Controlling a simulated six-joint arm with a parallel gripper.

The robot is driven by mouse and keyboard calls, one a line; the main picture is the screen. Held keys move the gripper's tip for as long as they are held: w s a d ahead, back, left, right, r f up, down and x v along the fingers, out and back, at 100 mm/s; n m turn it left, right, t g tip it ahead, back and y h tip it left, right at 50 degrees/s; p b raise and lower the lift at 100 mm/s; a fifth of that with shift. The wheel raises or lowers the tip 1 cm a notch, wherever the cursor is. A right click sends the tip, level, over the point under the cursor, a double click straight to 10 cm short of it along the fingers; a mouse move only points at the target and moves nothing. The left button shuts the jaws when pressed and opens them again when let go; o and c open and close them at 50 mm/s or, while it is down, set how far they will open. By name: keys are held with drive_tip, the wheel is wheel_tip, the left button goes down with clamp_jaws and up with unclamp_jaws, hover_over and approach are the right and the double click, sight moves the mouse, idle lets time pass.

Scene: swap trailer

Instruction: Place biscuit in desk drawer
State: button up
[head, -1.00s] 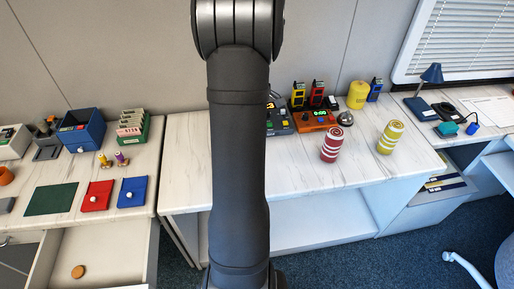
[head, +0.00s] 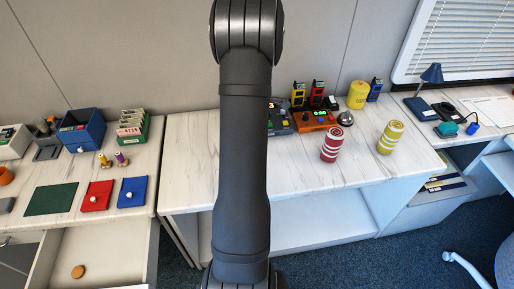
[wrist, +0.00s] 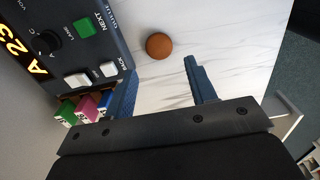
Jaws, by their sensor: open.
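A round brown piece (wrist: 158,46), possibly the biscuit, lies on the white marbled table top in the wrist view. My gripper (wrist: 161,75) is open, its two blue fingers apart; the piece lies ahead of the gap, and nothing shows between the fingers. The head view shows an open desk drawer (head: 105,260) at lower left. A flat tan-brown disc (head: 78,271) lies inside it. In the head view my gripper is hidden or out of frame, and my arm covers the middle of the table.
A grey device with buttons (wrist: 75,45) stands close left of the fingers. Small coloured blocks (wrist: 85,106) are below it. Striped red (head: 332,145) and yellow (head: 390,137) cans stand on the middle table. Red (head: 97,196) and blue (head: 132,192) squares lie above the drawer.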

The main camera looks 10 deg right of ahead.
drive_tip(key=f, duration=0.8)
drive_tip(key=shift+w+a, duration=0.15)
drive_tip(key=shift+a, duration=0.1)
drive_tip(key=c, duration=0.8)
drive_tip(key=shift+r, duration=0.5)
drive_tip(key=r, duration=0.2)
drive_tip(key=d+r, duration=0.1)
drive_tip(key=shift+s+r, duration=0.35)
drive_tip(key=shift+r, duration=0.05)
drive_tip(key=s+d+r, duration=0.4)
drive_tip(key=s+d, duration=0.1)
drive_tip(key=s+d+r, duration=0.2)
drive_tip(key=shift+s+d+r, duration=0.15)
drive_tip(key=shift+d, duration=0.15)
